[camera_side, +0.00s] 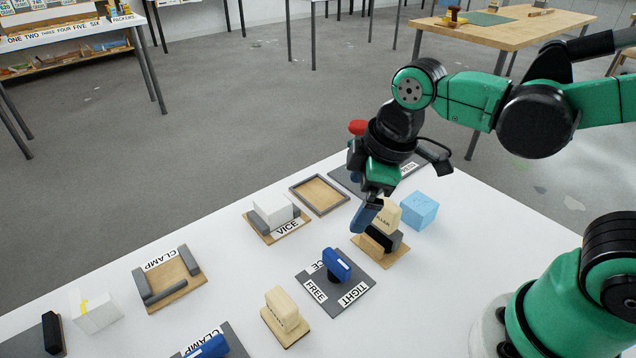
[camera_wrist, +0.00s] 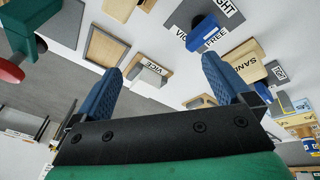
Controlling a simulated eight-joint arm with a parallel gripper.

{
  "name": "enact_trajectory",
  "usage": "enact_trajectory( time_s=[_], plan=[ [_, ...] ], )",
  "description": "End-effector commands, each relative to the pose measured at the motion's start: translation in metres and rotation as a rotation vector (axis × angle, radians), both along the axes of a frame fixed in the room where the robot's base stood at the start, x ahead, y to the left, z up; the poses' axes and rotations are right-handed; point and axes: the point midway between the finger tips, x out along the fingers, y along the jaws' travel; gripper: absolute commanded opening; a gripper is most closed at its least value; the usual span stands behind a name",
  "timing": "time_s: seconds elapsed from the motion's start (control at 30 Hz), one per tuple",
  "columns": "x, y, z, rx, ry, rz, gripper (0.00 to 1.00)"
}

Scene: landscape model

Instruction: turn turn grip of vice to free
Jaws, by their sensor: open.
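The turn grip of the vice (camera_side: 337,264) is a blue bar on a dark plate with FREE, TIGHT and partly hidden VICE labels. It also shows at the top of the wrist view (camera_wrist: 203,30). I cannot tell which label it points to. The vice (camera_side: 260,225), with grey jaws around a white block (camera_side: 273,208), stands on a wooden base behind the grip; the wrist view shows it too (camera_wrist: 145,85). My gripper (camera_side: 365,218) is open, with blue fingers, above and behind the grip, apart from it. In the wrist view (camera_wrist: 160,55) nothing is between the fingers.
A beige block on a stand (camera_side: 386,215) is close beside my fingers, with a light-blue block (camera_side: 419,210) to its right. Another beige block (camera_side: 283,308) stands before the grip. A clamp (camera_side: 167,280) and a second blue grip (camera_side: 209,347) are left. An empty frame (camera_side: 319,195) lies behind.

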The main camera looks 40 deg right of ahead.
Motion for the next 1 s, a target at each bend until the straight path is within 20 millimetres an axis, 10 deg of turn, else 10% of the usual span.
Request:
enact_trajectory(
  time_s=[0.3, 1.0],
  plan=[
    [-0.008, 0.045, -0.032, -0.154, 0.235, 0.682, 0.97],
    [-0.01, 0.047, -0.088, -0.163, 0.252, 0.738, 0.97]
  ],
)
